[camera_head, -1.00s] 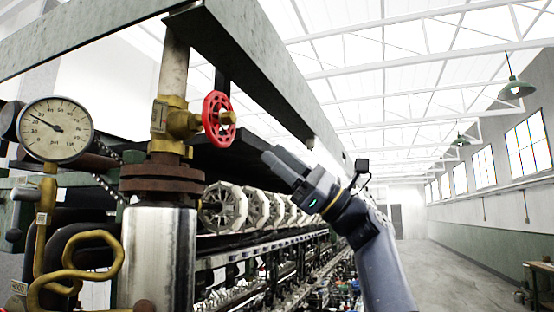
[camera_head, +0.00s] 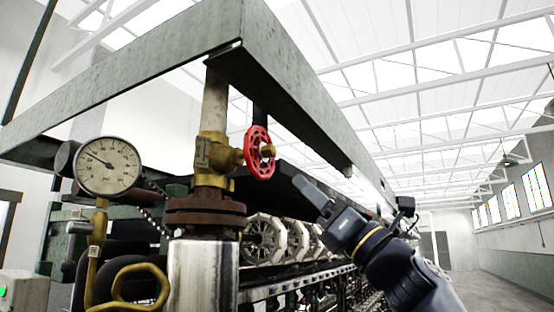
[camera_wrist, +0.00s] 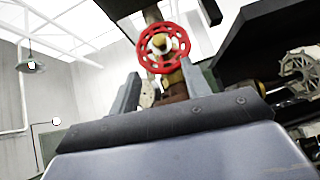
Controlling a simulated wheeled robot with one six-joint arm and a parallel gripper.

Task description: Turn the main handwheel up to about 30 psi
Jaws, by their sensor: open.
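The red handwheel (camera_head: 260,153) sits on the right side of a brass valve (camera_head: 218,155) on the upright pipe. In the wrist view the handwheel (camera_wrist: 162,47) shows face-on, just beyond and above the fingertips. The round pressure gauge (camera_head: 108,166) is left of the valve; its needle points to the left, and its figures are too small to read surely. My gripper (camera_head: 306,186) is to the right of the handwheel and a little lower, apart from it. In the wrist view my gripper (camera_wrist: 160,88) is open, with nothing between its fingers.
A grey-green steel beam (camera_head: 300,90) runs above the valve and back along the machine. A rusty flange (camera_head: 205,217) and a shiny cylinder (camera_head: 203,270) stand below the valve. White reels (camera_head: 265,238) line the machine behind. Open aisle floor (camera_head: 515,290) lies at the right.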

